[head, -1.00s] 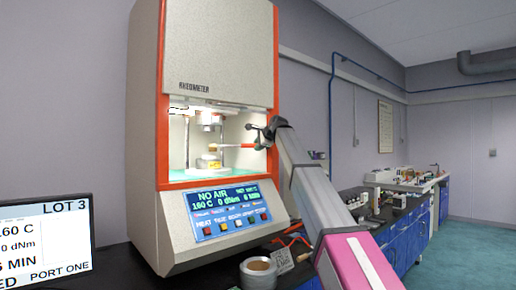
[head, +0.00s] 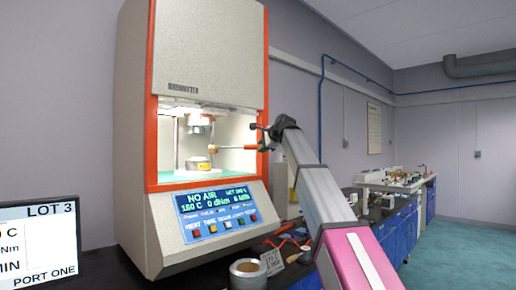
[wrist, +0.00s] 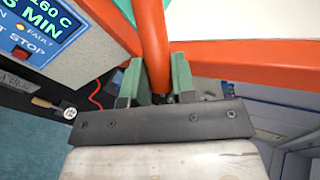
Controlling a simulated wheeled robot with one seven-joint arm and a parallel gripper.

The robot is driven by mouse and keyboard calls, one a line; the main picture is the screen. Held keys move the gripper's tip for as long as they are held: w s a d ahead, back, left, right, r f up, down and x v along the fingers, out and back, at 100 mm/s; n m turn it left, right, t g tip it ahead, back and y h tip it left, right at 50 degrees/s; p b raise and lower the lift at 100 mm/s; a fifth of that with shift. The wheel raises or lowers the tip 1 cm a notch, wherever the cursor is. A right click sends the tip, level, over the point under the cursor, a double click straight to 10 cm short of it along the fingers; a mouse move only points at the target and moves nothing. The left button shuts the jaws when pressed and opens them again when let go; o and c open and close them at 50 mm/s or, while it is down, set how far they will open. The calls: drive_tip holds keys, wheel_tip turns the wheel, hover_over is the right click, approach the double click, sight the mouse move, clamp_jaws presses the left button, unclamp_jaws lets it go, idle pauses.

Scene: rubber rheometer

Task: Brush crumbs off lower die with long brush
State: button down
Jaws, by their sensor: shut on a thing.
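The rheometer (head: 207,60) stands with its lit chamber open at the front. The lower die (head: 198,163) is a pale round block with a yellowish band on the chamber floor. Crumbs on it are too small to tell. My gripper (head: 264,138) is at the chamber's right front edge, shut on the long brush (head: 238,147). The brush reaches left into the chamber, roughly level, its head above and right of the lower die, seemingly apart from it. In the wrist view, my green fingers (wrist: 157,82) pinch its orange-red handle (wrist: 152,35).
The orange frame (head: 262,92) borders the chamber opening close to my gripper. An upper die assembly (head: 198,120) hangs above. A control panel (head: 218,208) is below. A monitor (head: 38,240) stands at left.

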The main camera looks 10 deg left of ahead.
drive_tip(key=s+d, duration=0.6)
drive_tip(key=d, duration=0.1)
drive_tip(key=shift+s, duration=0.3)
idle(0.5)
